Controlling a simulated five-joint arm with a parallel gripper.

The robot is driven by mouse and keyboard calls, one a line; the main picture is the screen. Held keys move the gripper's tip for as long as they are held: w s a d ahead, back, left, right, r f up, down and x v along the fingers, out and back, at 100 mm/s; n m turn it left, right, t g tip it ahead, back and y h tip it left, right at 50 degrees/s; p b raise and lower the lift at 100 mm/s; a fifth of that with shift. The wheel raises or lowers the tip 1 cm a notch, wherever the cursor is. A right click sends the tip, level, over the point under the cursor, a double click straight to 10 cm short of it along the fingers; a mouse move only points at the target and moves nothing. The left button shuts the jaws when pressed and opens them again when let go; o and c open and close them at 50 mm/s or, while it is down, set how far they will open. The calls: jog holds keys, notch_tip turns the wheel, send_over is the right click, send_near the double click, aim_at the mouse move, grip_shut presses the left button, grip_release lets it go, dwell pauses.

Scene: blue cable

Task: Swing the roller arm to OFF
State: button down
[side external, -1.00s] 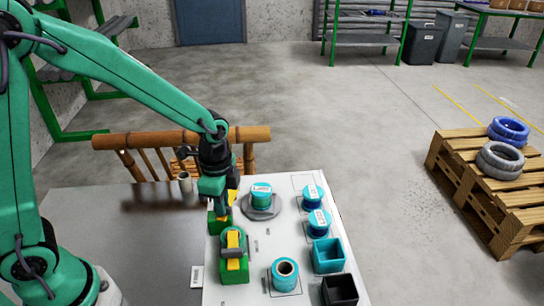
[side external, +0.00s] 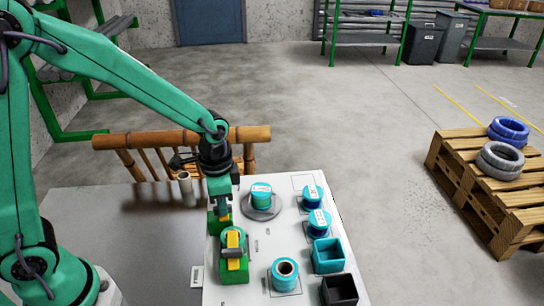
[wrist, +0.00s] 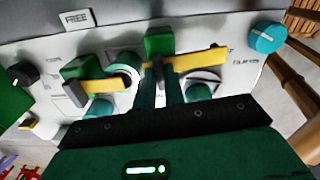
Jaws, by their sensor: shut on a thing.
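Two green blocks with yellow arms stand on the left side of the white board (side external: 262,240). My gripper (side external: 223,212) is down at the farther block (side external: 213,228), which it partly hides. In the wrist view, my gripper's fingers (wrist: 160,72) are closed around the grey end of this block's yellow arm (wrist: 200,60), which points to the right. The nearer block's yellow arm (side external: 234,248) stands apart from my gripper and also shows in the wrist view (wrist: 98,86).
Teal spools (side external: 261,194) (side external: 285,271) stand on the board, with blue-teal spools (side external: 319,222) at its right. A teal bin (side external: 328,255) and a black bin (side external: 340,289) are at the near right. A bamboo chair (side external: 180,143) stands behind the table.

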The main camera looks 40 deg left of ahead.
jog(key=c, duration=1.5)
grip_release()
jog(key=shift+r, duration=3.9)
jog(key=shift+s+a+r+n+t, duration=0.95)
jog(key=shift+s+a+r+n, duration=0.5)
jog(key=shift+s, duration=0.65)
jog(key=shift+s+a+r+n+t, duration=0.9)
jog(key=shift+s+a+r+n, duration=0.3)
jog(key=shift+s+r, duration=0.7)
jog(key=shift+s+a+r+n+t, duration=1.05)
jog(key=shift+s+a+r, duration=0.35)
jog(key=shift+s, duration=0.9)
